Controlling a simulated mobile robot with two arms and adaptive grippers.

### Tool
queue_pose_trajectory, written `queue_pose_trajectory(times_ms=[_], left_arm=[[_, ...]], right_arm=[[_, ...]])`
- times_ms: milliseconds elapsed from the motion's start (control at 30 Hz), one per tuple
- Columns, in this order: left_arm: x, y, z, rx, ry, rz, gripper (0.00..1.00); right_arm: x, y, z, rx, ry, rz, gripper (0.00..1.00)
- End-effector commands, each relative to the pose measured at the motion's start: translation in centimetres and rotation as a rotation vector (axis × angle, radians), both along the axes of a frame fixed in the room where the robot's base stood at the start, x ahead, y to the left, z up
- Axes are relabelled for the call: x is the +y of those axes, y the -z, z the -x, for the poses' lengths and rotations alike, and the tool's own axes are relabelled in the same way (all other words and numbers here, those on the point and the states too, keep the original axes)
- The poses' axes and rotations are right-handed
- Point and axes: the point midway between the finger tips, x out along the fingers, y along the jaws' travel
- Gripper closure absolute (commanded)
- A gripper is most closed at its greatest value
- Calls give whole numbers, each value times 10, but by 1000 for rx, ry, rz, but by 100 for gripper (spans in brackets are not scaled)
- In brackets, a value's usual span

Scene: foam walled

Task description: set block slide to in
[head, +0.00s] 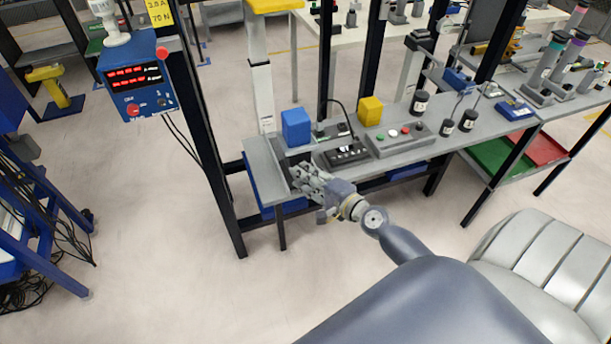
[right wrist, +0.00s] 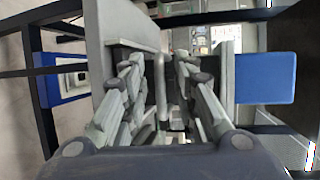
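The block slide appears to be the grey unit (head: 262,158) at the bench's left end, with a blue block (head: 296,127) on top. The block also shows at the right of the right wrist view (right wrist: 265,78). My right gripper (head: 300,176) is at the unit's front. In the right wrist view, its fingers (right wrist: 160,88) are spread on both sides of a slim grey bar (right wrist: 161,88), with gaps showing beside it. I cannot tell how far in the slide sits, since my gripper covers its front. My left gripper is not in view.
To the right on the bench are a black device (head: 345,156), a yellow block (head: 371,110), a grey button panel (head: 400,139) and several dark jars (head: 419,102). A black upright post (head: 205,150) stands left of the unit. The floor in front is clear.

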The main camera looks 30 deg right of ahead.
Motion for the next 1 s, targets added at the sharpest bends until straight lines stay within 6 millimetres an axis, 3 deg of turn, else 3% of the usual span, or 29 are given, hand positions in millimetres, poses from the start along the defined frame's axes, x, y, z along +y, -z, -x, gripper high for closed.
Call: queue_pose_trajectory(times_ms=[200, 300, 333, 567, 667, 1000], left_arm=[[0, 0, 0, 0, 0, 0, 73], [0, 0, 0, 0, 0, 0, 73], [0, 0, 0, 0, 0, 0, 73], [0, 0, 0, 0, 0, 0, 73], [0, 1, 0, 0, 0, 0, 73], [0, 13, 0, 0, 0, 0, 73]], right_arm=[[0, 0, 0, 0, 0, 0, 75], [0, 0, 0, 0, 0, 0, 98], [0, 0, 0, 0, 0, 0, 100], [0, 2, -2, 2, -1, 0, 100], [-3, 2, -12, 2, -1, 1, 100], [-18, 5, -75, 4, -2, 2, 100]])
